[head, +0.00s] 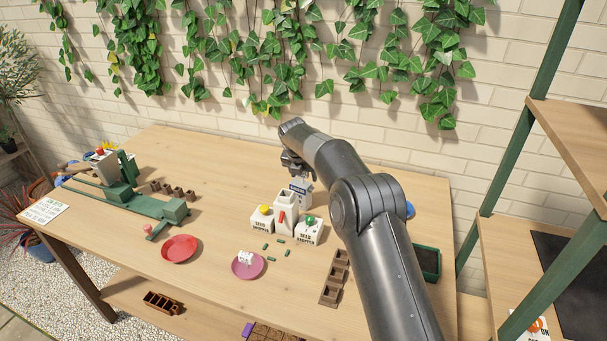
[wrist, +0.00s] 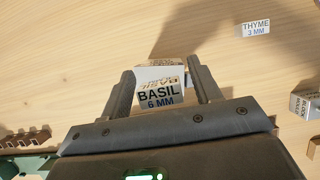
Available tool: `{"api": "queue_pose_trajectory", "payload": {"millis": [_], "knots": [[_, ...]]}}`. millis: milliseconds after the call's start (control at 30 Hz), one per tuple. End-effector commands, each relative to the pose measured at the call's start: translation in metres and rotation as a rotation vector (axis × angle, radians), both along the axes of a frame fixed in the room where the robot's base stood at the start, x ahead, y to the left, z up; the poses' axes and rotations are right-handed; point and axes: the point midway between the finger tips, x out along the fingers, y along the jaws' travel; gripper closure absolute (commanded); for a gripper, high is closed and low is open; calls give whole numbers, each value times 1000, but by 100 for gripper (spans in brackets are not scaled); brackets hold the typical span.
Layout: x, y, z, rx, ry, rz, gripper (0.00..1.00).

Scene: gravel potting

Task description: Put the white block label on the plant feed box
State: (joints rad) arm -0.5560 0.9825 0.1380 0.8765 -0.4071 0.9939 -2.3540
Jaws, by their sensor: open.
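A white block label reading BASIL 6 MM (wrist: 158,95) sits between my fingertips in the wrist view. It rests against or on a white box with brown lettering (wrist: 160,74), whose words I cannot read; it may be the plant feed box. In the head view this white box (head: 304,200) stands behind the seed boxes, with a dark-lettered label at its top. My gripper (head: 294,166) is right above it, and its fingers (wrist: 165,88) are open, one on each side of the label. Whether they touch it is unclear.
Two seed boxes (head: 262,223) (head: 308,236) flank a white container (head: 286,214). A pink saucer (head: 241,272) and red dish (head: 180,249) stand nearer.

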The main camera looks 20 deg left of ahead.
Motion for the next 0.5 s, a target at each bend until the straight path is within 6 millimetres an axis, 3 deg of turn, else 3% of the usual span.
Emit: {"api": "queue_pose_trajectory", "payload": {"millis": [267, 500], "knots": [[-2, 0, 8, 1, -1, 0, 43], [-19, 1, 52, 3, -2, 1, 43]]}}
